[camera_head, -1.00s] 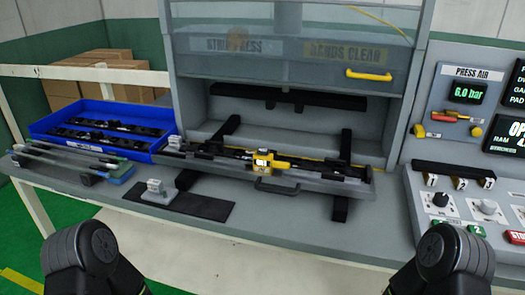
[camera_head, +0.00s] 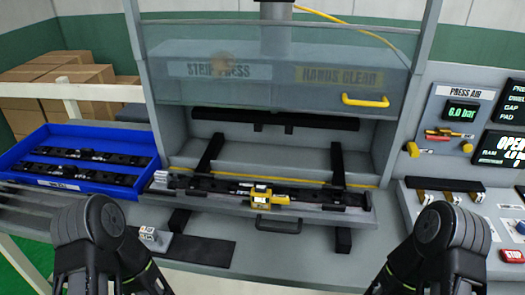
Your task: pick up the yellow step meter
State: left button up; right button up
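The yellow step meter (camera_head: 277,198) is a small yellow block with a light display. It sits on the long grey fixture tray (camera_head: 325,214), near its middle, in front of the press opening. Dark trim strips lie along the tray beside and behind it. My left arm comes in at the lower left and my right arm at the lower right. Only dark rounded arm links show, well apart from the meter. Neither gripper is in view.
A blue bin (camera_head: 108,165) with dark strips stands at the left. A dark mat (camera_head: 200,250) with a small grey block (camera_head: 152,238) lies front left. The press (camera_head: 280,80) rises behind the tray, its clear guard raised. A control panel (camera_head: 470,205) stands at the right.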

aim_at(258, 201)
jog(key=i+j+z, duration=0.25)
jog(key=j, duration=0.25)
jog(key=i+u, duration=0.1)
jog(key=u, duration=0.45)
jog(key=k+l+u, duration=0.15)
jog(key=l+u, duration=0.25)
jog(key=k+l+u, duration=0.2)
jog(key=u, duration=0.2)
jog(key=k+l+u, duration=0.25)
jog(key=u, duration=0.15)
jog(key=k+l, duration=0.2)
jog(key=k, duration=0.15)
jog(key=k+l+u, duration=0.1)
jog(key=k+l, duration=0.15)
jog(key=k, duration=0.15)
